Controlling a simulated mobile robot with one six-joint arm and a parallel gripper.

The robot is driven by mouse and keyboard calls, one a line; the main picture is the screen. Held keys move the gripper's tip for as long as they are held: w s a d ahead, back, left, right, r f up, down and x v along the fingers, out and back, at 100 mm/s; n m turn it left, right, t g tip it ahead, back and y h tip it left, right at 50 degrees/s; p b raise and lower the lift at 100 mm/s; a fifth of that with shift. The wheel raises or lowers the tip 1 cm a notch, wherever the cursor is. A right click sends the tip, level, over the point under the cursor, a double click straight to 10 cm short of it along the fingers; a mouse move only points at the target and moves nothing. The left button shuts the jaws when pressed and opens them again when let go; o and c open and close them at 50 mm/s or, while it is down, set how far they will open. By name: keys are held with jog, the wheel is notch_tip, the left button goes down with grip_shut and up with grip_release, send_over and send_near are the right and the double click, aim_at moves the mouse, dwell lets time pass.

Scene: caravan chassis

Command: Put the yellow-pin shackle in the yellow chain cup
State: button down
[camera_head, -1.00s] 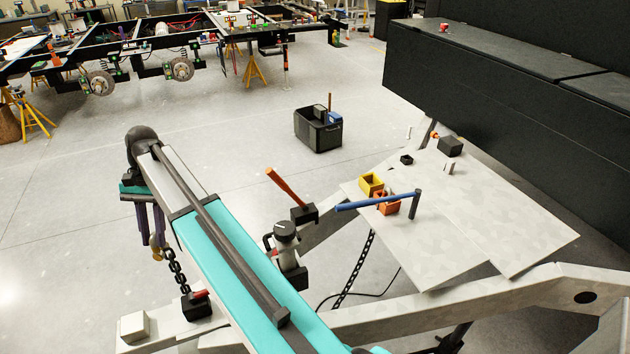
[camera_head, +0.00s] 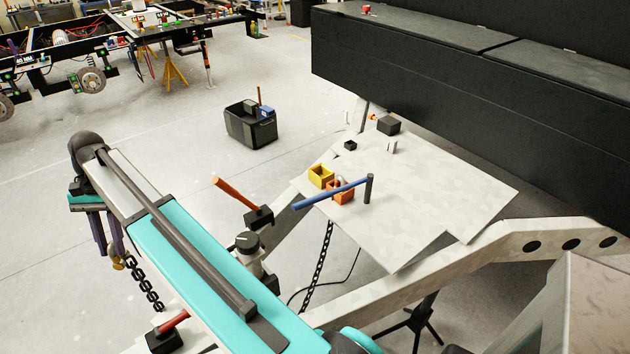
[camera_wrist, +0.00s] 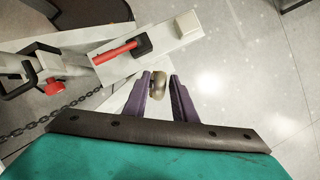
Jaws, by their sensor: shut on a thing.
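My gripper (camera_head: 116,252) hangs at the far end of my teal arm, at the left of the head view. Its purple fingers point down and are shut on a small brass-coloured shackle (camera_head: 117,263). The shackle also shows between the fingertips in the wrist view (camera_wrist: 158,86); its pin colour is hard to tell. The yellow chain cup (camera_head: 320,176) is an open square box on the pale plate, well to the right of my gripper. An orange cup (camera_head: 341,193) stands beside it, partly hidden by a blue bar.
The blue lever (camera_head: 330,192) on a dark post (camera_head: 369,188) reaches over the orange cup, close to the yellow one. An orange-handled lever (camera_head: 236,197) and a red-handled one (camera_head: 170,324) rise from the frame. A chain (camera_head: 145,283) hangs near my gripper. A black box (camera_head: 390,124) sits farther back.

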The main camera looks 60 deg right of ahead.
jog(key=w+m, duration=0.1)
jog(key=w+m+t, duration=0.1)
jog(key=m, duration=0.1)
jog(key=shift+d+f, duration=0.2)
jog(key=w+d+m+t, duration=0.4)
jog(key=w+d+m, duration=0.3)
jog(key=d+m, duration=0.4)
jog(key=d+m+t+h, duration=0.15)
jog(key=d+m, duration=0.45)
jog(key=d, duration=1.3)
jog(key=s+d+m+h, duration=0.1)
jog(key=s+d+m, duration=0.3)
jog(key=d, duration=0.7)
jog(key=s+d+m+h, duration=0.1)
jog(key=s+d+m, duration=0.1)
jog(key=s+d, duration=0.65)
jog(key=s+d+m, duration=0.1)
jog(key=s+d, duration=0.6)
jog(key=d, duration=0.2)
jog(key=s+d+m+h+b, duration=0.1)
jog(key=s+d+m, duration=0.1)
jog(key=s+d, duration=0.6)
jog(key=shift+d+f+t, duration=0.15)
jog(key=shift+d+t, duration=0.2)
jog(key=shift+d, duration=0.85)
jog(key=shift+h, duration=0.35)
